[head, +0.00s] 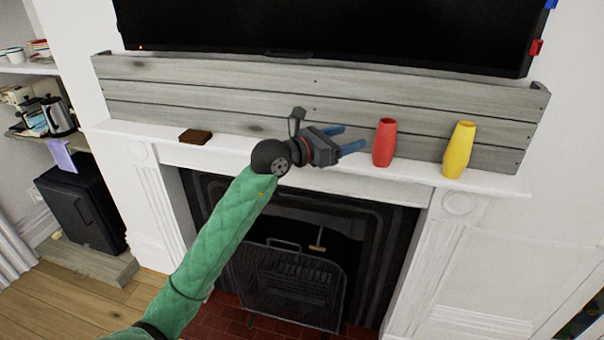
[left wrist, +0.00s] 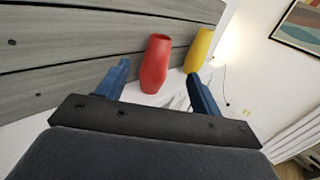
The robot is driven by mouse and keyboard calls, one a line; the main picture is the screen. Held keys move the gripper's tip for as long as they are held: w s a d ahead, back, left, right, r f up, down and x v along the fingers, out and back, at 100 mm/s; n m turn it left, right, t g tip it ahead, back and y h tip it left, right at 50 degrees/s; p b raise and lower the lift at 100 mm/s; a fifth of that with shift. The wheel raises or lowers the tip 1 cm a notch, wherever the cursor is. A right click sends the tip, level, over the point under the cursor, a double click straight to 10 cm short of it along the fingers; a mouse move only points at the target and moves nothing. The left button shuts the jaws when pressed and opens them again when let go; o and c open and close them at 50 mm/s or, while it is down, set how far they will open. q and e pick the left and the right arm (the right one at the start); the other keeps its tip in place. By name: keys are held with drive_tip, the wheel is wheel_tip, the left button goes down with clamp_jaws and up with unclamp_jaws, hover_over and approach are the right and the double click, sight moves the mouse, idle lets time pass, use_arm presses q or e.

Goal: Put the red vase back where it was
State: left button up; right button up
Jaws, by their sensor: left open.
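The red vase (head: 384,143) stands upright on the white mantel shelf (head: 240,152), left of the yellow vase (head: 459,150). My left gripper (head: 347,139) is over the mantel just left of the red vase, its blue fingers pointing right toward it. The fingers are apart and nothing is between them in the head view. In the left wrist view, the red vase (left wrist: 156,63) appears beyond the open fingers (left wrist: 158,85), with the yellow vase (left wrist: 199,50) behind it. My right gripper is in neither view.
A small brown block (head: 195,136) lies on the mantel's left part. Grey wooden boards (head: 230,98) stand behind the vases, below a black television (head: 330,30). The fireplace with a metal fire screen (head: 292,285) is below. Mantel space between the brown block and the gripper looks bare.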

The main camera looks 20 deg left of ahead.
use_arm(q)
drive_tip(key=s+a+f+n+t+y, duration=0.1)
drive_tip(key=s+a+f+n+y, duration=0.3)
drive_tip(key=f+n, duration=1)
drive_tip(key=s+a+f+n+t+y, duration=0.15)
drive_tip(key=a+f+n+y, duration=0.55)
drive_tip(key=f, duration=1.1)
drive_tip(key=s+a+f+n+y, duration=0.2)
drive_tip(key=s+f+n+y, duration=0.15)
drive_tip(key=f+n, duration=1.15)
drive_tip(key=s+f+n+g, duration=0.4)
drive_tip(key=s+f+g, duration=0.4)
drive_tip(key=s+f, duration=1.2)
drive_tip(key=s+d+f+n+g+h, duration=0.1)
drive_tip(key=s+d+f+g, duration=0.1)
drive_tip(key=s+f, duration=0.4)
drive_tip(key=s+d+f+n+g+h, duration=0.1)
drive_tip(key=s+f+g, duration=0.3)
drive_tip(key=s, duration=0.7)
wheel_tip(320, 180, down, 2)
drive_tip(key=shift+s+d+n, duration=0.4)
drive_tip(key=shift+d+n, duration=0.1)
drive_tip(key=shift+d, duration=0.4)
